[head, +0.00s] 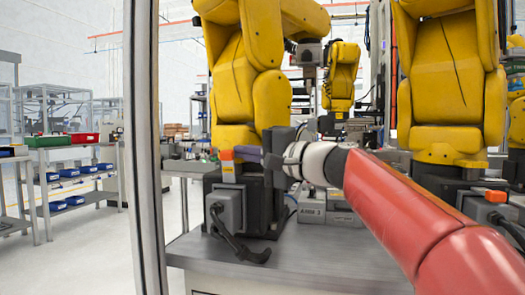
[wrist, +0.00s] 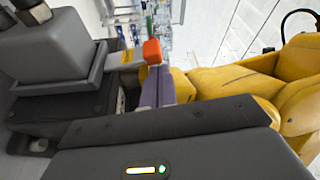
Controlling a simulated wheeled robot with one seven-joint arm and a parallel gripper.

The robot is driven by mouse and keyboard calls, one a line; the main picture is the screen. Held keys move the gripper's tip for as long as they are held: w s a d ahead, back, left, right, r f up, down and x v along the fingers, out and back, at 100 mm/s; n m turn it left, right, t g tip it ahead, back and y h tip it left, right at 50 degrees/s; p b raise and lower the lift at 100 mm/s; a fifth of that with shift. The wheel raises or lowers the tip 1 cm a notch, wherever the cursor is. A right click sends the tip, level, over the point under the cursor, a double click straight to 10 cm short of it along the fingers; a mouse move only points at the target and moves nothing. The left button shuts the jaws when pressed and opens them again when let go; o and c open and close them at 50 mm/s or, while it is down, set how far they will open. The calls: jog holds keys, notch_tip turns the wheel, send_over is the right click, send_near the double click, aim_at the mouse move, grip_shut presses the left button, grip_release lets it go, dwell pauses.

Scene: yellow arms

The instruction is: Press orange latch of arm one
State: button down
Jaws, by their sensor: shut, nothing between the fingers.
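The orange latch (head: 227,155) sits on top of the grey connector housing at the base of the left yellow arm (head: 247,90). The latch also shows in the wrist view (wrist: 152,51), just past my fingertips. My gripper (head: 243,152) is shut and empty, its purple-grey fingers pointing left at the latch. In the wrist view the fingertips (wrist: 157,72) are very close to the latch; I cannot tell whether they touch it. Another orange latch (head: 495,196) is at the base of the right yellow arm (head: 445,90).
The grey connector box (head: 228,205) with a black cable hangs below the latch. A metal table (head: 300,262) carries the arm bases. A vertical metal post (head: 146,150) stands to the left. Shelves with blue bins (head: 70,172) are further off, with open floor between.

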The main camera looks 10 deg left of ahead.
jog(key=shift+w+a, duration=0.15)
jog(key=shift+a, duration=0.15)
